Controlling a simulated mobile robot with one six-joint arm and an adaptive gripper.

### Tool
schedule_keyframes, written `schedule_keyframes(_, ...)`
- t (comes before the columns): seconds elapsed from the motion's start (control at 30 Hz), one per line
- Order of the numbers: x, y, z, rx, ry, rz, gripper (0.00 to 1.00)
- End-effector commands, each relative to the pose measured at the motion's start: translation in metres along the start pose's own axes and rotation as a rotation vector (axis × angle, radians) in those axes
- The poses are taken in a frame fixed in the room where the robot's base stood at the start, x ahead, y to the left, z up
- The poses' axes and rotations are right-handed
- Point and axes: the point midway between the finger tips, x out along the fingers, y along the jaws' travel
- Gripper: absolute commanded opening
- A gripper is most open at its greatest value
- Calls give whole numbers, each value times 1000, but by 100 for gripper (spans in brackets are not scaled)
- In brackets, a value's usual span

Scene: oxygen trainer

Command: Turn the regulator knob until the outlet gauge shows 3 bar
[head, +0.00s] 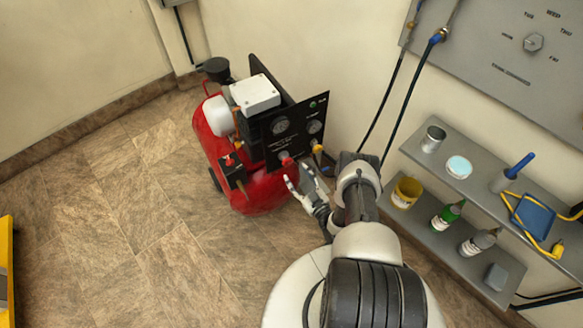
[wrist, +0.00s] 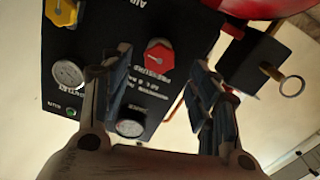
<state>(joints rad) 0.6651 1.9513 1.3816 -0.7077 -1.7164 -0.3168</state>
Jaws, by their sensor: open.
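A red regulator knob (head: 285,159) is on the black panel (head: 299,143) of the red compressor. In the wrist view the red knob (wrist: 159,57) appears between my open fingertips, beyond them. My gripper (head: 297,175) is open and empty, just in front of the panel's lower edge; its two fingers (wrist: 157,62) also show in the wrist view. A gauge by the outlet lettering (wrist: 67,74) is at the left there, partly behind a finger. Another gauge (wrist: 130,128) is lower. Their readings are too small to tell.
A yellow knob (head: 318,149) is right of the red one. A black box with a red switch (head: 229,162) is on the compressor's side; a ring (wrist: 291,86) shows near it. Shelves (head: 440,225) with cans and bottles stand at right.

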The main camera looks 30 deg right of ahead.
Motion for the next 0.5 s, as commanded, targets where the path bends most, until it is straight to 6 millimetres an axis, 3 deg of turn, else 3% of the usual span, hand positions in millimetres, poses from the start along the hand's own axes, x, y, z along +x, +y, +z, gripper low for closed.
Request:
schedule_keyframes(0.2, -38, 1, 0, 0, -2, 3, 55)
schedule_keyframes(0.5, -51, 0, 0, -1, 1, -1, 55)
